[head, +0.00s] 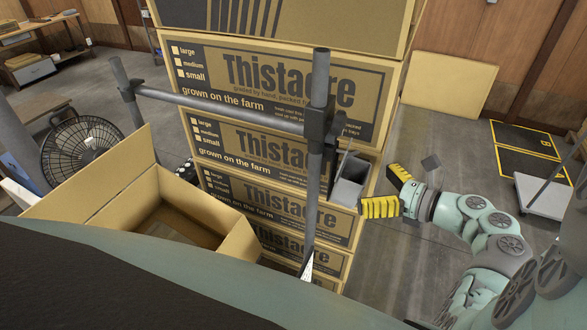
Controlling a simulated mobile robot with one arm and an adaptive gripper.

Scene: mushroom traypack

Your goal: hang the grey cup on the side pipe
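The grey cup (350,187), an open-topped box with a tall thin back strip, is just right of the upright pipe (313,190). Its strip reaches up toward a short dark stub (352,128) on the pipe's clamp; I cannot tell whether it is hooked there. A horizontal pipe (225,106) runs left from this clamp to a second upright post. My gripper (377,188) is right of the cup. The lower fingertip is close to the cup; contact cannot be told.
Stacked Thistacre cartons (285,70) stand close behind the pipes. An open cardboard box (105,205) is at the left, with a black fan (80,148) beyond it. Floor (420,130) behind my gripper is clear. A grey platform trolley (542,197) stands at the right.

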